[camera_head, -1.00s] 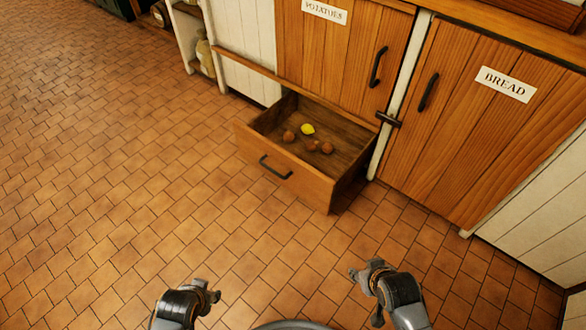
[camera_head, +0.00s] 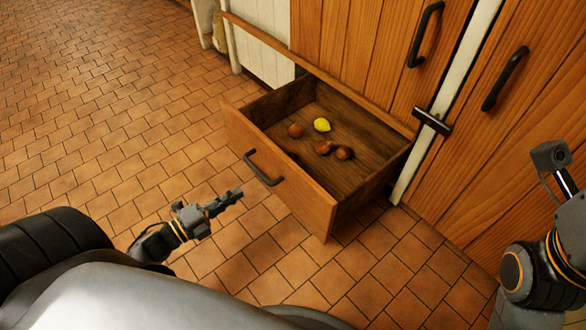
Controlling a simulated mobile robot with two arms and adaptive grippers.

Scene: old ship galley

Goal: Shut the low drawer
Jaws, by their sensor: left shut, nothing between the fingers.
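The low drawer (camera_head: 283,178) is pulled well out of the wooden cabinet, close to the floor. Its front has a dark bar handle (camera_head: 262,169). Inside lie a yellow lemon (camera_head: 321,125) and several brown round items (camera_head: 324,147), which look like onions or potatoes. My left gripper (camera_head: 233,196) is shut and empty. In the picture it is just left of and below the handle, in front of the drawer front and apart from it. My right arm is at the right edge; a dark grey end part (camera_head: 550,156) shows, but its fingers cannot be made out.
Above the drawer are wooden cabinet doors (camera_head: 345,40) with dark handles and a latch (camera_head: 432,122) between them. A pale panel (camera_head: 262,50) and a shelf stand to the left. The tiled floor (camera_head: 110,120) left of the drawer is clear.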

